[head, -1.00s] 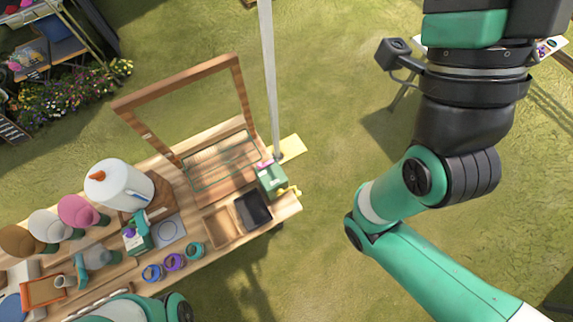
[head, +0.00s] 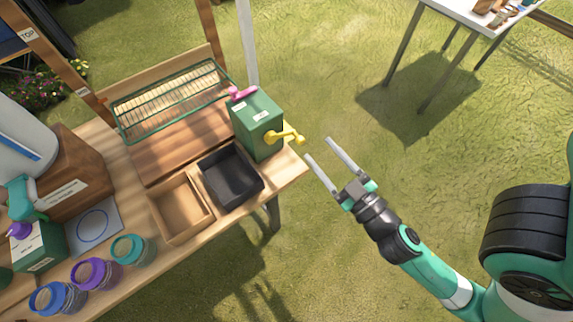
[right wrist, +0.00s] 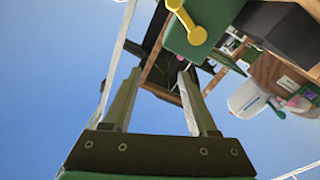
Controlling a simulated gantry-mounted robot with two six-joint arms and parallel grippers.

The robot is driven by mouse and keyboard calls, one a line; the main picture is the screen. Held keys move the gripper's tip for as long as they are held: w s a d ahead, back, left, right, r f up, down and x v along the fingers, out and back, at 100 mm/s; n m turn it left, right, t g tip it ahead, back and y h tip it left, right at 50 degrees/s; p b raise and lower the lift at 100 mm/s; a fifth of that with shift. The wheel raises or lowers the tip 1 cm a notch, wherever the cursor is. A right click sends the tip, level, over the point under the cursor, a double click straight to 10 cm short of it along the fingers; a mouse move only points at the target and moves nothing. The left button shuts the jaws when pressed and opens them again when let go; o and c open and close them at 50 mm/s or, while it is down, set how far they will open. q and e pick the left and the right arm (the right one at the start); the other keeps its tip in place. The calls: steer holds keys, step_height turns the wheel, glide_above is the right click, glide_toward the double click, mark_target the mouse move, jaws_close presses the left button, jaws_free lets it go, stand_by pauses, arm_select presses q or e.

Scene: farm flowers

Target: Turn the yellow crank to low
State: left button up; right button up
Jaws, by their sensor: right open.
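The yellow crank (head: 286,137) sticks out from the right side of a green box (head: 257,124) at the right end of the wooden bench. A pink handle (head: 242,93) is on top of the box. My right gripper (head: 324,150) is open and empty, its two fingers pointing up-left, a little to the right of the crank and apart from it. In the right wrist view the crank (right wrist: 187,22) shows at the top, beyond the open fingers (right wrist: 155,100). My left gripper is not in view.
A black tray (head: 231,177) and a wooden tray (head: 181,207) sit left of the box. A green wire rack (head: 170,98) is behind. Several jars with coloured collars (head: 94,273) stand at the front left. Open grass lies right of the bench.

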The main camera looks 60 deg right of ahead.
arm_select(q)
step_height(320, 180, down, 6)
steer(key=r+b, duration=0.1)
steer(key=b, duration=0.2)
arm_select(e)
steer(key=g, duration=0.1)
glide_toward(301, 144)
steer(key=s, duration=0.1)
steer(key=p+x, duration=0.2)
steer(key=r+p+x, duration=0.1)
steer(key=p+x, duration=0.2)
steer(key=shift+w+d+r, duration=0.1)
steer(key=shift+w+r, duration=0.05)
steer(key=shift+w, duration=0.15)
steer(key=x, duration=0.5)
steer(key=shift+f+p, duration=0.35)
steer(key=shift+f, duration=0.05)
steer(key=shift+w+d+f, duration=0.1)
steer(key=shift+w+d, duration=0.1)
steer(key=shift+w, duration=0.15)
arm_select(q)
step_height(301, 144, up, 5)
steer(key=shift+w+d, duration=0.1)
arm_select(e)
jaws_close()
